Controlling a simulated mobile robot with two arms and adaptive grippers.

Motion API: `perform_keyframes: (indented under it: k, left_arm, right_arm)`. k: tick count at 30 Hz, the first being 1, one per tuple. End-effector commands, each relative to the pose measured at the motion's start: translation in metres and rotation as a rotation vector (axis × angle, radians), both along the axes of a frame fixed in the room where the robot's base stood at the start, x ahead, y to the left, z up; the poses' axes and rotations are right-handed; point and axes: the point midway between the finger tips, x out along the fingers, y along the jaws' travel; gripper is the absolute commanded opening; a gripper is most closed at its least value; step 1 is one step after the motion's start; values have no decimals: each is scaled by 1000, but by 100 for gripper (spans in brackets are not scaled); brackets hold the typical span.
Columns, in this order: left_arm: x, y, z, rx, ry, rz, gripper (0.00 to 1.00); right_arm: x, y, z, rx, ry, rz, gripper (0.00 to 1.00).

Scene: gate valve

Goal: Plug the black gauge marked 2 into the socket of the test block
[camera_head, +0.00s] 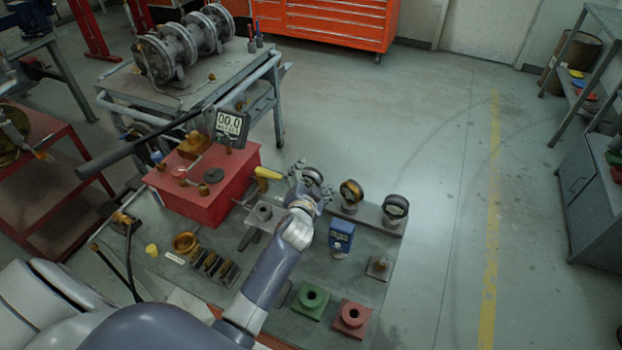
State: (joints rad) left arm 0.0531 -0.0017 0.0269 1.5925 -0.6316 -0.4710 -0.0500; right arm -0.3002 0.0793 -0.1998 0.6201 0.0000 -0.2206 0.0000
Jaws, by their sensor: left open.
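My left gripper (308,188) is open at the left end of the gauge rack (372,216). A round gauge (312,176) shows between or just behind its fingers; I cannot tell whether they touch it. A brass-rimmed gauge (350,191) and a dark-rimmed gauge (395,207) stand upright in the rack to the right. The markings are too small to read, so I cannot tell which gauge is number 2. A grey block with a round opening (263,212) sits left of the gripper and may be the test block. My right gripper is out of view.
A blue device (341,236), a green socket block (311,300) and a red socket block (351,317) stand on the right.

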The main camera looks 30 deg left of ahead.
Motion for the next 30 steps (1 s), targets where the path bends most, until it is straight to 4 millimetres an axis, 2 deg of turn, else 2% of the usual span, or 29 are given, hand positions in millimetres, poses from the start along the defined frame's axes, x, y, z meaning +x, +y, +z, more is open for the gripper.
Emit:
perform_keyframes:
  k: [3,10,20,23,30]
  left_arm:
    - [0,0,0,0,0,0,77]
    - [0,0,0,0,0,0,25]
    - [0,0,4,1,-3,-1,24]
    - [1,0,15,2,-5,-1,24]
    - [1,0,63,1,-9,-2,24]
  right_arm:
    - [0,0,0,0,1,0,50]
    - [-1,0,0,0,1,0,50]
    - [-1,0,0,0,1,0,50]
    - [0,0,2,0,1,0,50]
    - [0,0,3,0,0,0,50]
